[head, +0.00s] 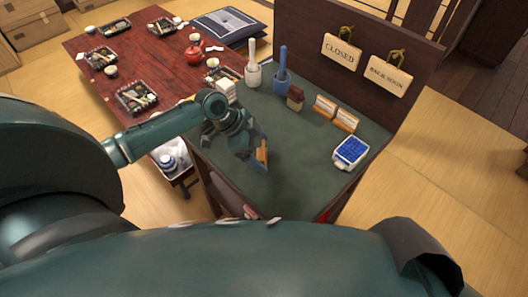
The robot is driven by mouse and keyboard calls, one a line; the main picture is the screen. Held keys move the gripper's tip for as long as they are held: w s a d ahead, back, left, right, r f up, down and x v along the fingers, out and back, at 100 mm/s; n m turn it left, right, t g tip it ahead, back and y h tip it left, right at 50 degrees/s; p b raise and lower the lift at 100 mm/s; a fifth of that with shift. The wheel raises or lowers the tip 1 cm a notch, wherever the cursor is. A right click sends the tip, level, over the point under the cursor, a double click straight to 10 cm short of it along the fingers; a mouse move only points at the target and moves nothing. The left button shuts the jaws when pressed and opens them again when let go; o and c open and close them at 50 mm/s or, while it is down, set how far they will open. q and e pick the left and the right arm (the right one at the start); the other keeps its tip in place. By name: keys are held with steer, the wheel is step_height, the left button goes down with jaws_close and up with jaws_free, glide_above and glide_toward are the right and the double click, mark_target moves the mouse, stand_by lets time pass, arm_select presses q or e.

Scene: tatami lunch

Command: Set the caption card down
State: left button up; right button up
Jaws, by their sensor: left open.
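My left gripper (257,160) is low over the near left part of the green-topped stand (300,165). It is open. A small orange-brown piece, seemingly a caption card (263,151), shows right at its fingers, mostly hidden by them. I cannot tell whether it touches the fingers. Two other caption cards with pale faces and wooden edges stand upright farther back, the left one (325,106) and the right one (347,119). My right gripper is not in view.
A blue-topped white box (351,152) sits at the stand's right edge. A white holder (253,72), a blue holder (283,79) and a brown block (295,98) stand at the back. A dark panel with hanging signs (342,50) rises behind. The near middle is clear.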

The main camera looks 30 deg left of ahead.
arm_select(q)
steer(key=v, duration=0.9)
steer(key=shift+r, duration=0.35)
steer(key=shift+s+a, duration=0.1)
steer(key=shift+a, duration=0.1)
